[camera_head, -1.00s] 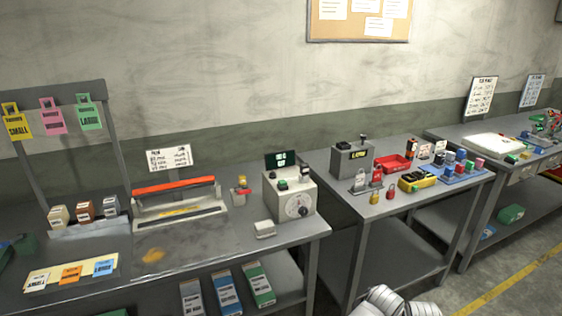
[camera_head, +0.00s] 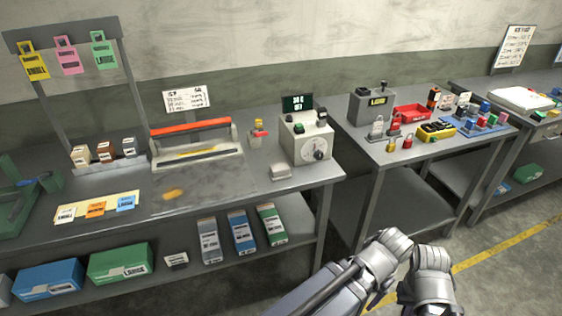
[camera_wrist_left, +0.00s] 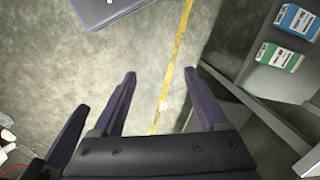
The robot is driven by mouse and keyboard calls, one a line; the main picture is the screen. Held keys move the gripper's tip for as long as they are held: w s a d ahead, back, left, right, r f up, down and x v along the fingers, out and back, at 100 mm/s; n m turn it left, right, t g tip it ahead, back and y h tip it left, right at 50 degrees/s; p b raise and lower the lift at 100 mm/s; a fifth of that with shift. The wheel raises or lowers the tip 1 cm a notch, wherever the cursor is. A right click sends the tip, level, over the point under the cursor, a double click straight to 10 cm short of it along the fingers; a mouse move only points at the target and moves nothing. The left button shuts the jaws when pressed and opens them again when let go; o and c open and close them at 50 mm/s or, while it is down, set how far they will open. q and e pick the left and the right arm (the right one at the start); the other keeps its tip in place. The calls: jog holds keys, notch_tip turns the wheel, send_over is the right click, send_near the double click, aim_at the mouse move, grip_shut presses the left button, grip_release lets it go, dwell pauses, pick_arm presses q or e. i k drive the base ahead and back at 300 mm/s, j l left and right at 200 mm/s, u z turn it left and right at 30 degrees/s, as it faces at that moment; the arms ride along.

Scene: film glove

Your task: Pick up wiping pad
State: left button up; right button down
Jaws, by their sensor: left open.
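A small pale block (camera_head: 280,172), which looks like the wiping pad, lies flat near the front edge of the left workbench (camera_head: 225,193). It sits just left of and in front of the grey control box with a dial (camera_head: 306,145). An orange-brown smear (camera_head: 173,194) marks the bench top to its left. My left gripper (camera_wrist_left: 160,78) is open and empty in the left wrist view, above bare floor, away from the block. In the head view, arm links of mine show at the bottom right, with no fingers clearly visible. My right gripper is not in view.
A sealer with a red bar (camera_head: 193,140) stands behind the smear. Cards (camera_head: 96,209) and small boxes (camera_head: 104,150) are at left. A second table (camera_head: 385,150) holds padlocks and a red tray (camera_head: 411,113).

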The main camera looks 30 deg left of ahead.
aim_at(281, 171)
jog(key=u, duration=1.6)
